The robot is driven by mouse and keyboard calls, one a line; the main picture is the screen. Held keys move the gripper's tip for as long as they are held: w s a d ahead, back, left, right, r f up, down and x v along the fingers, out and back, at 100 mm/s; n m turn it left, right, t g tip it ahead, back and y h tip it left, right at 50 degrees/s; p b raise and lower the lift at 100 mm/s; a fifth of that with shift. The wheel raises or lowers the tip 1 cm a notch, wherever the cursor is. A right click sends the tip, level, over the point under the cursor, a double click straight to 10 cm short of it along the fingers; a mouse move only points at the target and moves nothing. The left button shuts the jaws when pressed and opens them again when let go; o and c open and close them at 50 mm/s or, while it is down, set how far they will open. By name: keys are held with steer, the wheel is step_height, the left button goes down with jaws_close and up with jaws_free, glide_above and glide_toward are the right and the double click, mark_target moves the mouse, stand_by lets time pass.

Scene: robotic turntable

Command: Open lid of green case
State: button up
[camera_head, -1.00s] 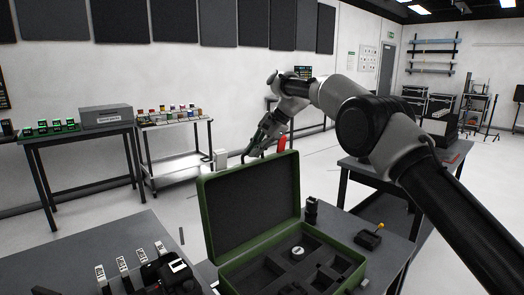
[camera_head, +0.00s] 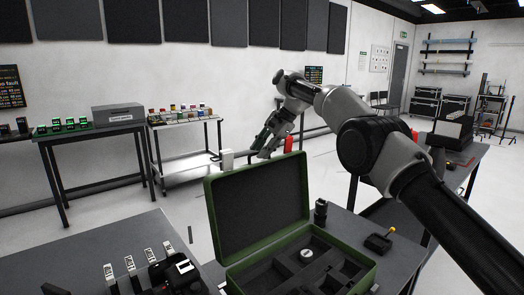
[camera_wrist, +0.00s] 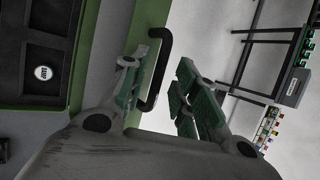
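The green case (camera_head: 224,262) sits on the near table with its lid (camera_head: 212,212) standing upright, its dark lining facing me. Its base holds black foam compartments and a round white piece (camera_head: 306,254). My gripper (camera_head: 268,143) is above and behind the raised lid in the head view. In the wrist view my gripper (camera_wrist: 160,92) has its green-padded fingers apart. The case's black handle (camera_wrist: 160,66) lies between or just beyond the fingers; I cannot tell whether it touches the left finger. The case (camera_wrist: 80,62) also fills the left of that view.
A black item with a yellow knob (camera_head: 379,243) and a small dark cylinder (camera_head: 320,211) stand beside the case on the right. Labelled small devices (camera_head: 148,260) lie at left. Another table (camera_head: 464,172) stands at right. The space behind the lid is open floor.

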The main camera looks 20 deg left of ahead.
steer(key=shift+f, duration=0.1)
steer(key=v, duration=0.7)
steer(key=shift+r, duration=0.2)
steer(key=shift+d, duration=0.15)
